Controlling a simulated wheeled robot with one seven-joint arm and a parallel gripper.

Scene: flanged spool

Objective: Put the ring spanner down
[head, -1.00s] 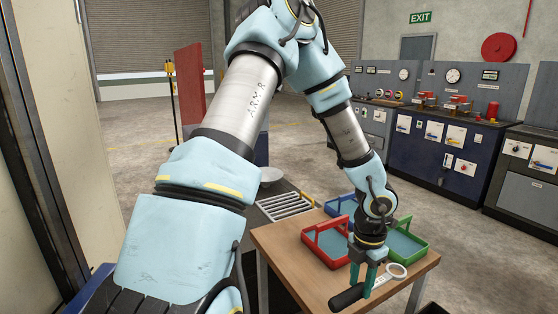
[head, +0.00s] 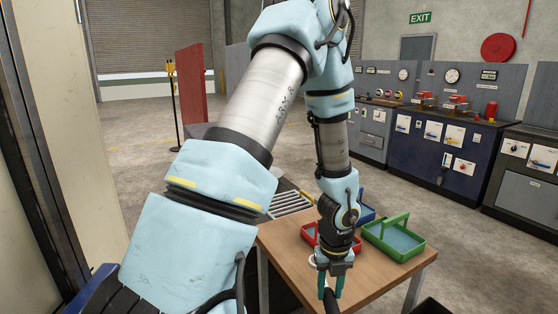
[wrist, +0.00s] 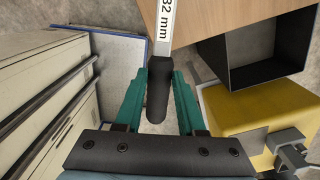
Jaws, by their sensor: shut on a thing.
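My gripper (head: 330,284) is shut on the ring spanner, near the front edge of the wooden table (head: 385,275). The spanner's black handle (wrist: 158,92) lies between the teal fingers in the wrist view. Its pale shank (wrist: 165,22), marked "32 mm", points up out of that view, so the ring end is not seen there. In the head view the handle (head: 330,301) shows below the fingers, and a bit of the pale ring end shows behind the gripper, mostly hidden. In the wrist view, the handle end appears beyond the table edge.
On the table stand a red tray (head: 307,236), partly hidden by my arm, a green tray (head: 393,243) and a blue tray (head: 367,212). The wrist view shows a dark open box (wrist: 270,52) and a yellow object (wrist: 255,108) at right. The table's front right looks clear.

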